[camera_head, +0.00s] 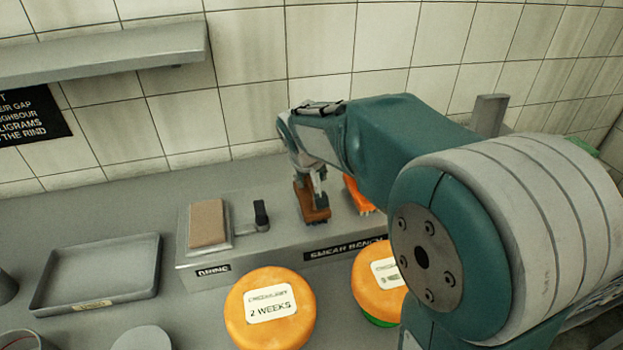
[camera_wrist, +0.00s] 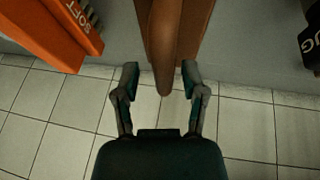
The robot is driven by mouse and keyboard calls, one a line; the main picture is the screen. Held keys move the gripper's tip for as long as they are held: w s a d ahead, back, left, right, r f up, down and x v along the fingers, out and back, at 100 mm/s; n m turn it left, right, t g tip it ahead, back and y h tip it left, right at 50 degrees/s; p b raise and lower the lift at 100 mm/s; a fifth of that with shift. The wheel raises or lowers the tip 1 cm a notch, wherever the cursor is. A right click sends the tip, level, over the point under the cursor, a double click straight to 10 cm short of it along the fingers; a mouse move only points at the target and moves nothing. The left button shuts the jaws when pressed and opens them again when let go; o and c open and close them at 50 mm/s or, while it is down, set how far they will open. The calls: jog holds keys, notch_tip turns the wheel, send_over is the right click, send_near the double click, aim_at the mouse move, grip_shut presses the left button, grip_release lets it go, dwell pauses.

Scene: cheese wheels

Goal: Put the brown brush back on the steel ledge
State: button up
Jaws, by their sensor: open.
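The brown brush (camera_head: 312,212) is upright or slightly tilted at the raised grey steel ledge (camera_head: 280,228), just left of an orange brush (camera_head: 358,196). In the wrist view the brown brush (camera_wrist: 172,30) has its handle end between the two fingers of my gripper (camera_wrist: 161,75), with a gap showing on each side. My gripper (camera_head: 317,183) is open around the handle. Where the brush's lower end meets the ledge is too small to tell.
The orange brush, lettered SOFT, shows at left in the wrist view (camera_wrist: 60,28). A brown block (camera_head: 207,223) and a black-handled item (camera_head: 261,213) sit on the ledge's left. Cheese wheels (camera_head: 270,307) stand in front. A wall shelf (camera_head: 100,55) is upper left; a tray (camera_head: 95,272) lies left.

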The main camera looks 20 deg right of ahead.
aim_at(307, 207)
jog(key=v, duration=1.1)
jog(key=s+d+f+y, duration=0.1)
jog(key=s+f, duration=0.2)
jog(key=s, duration=0.8)
jog(key=s+d+f+t+y, duration=0.1)
jog(key=s+f, duration=0.2)
jog(key=s, duration=0.7)
jog(key=shift+s, duration=0.35)
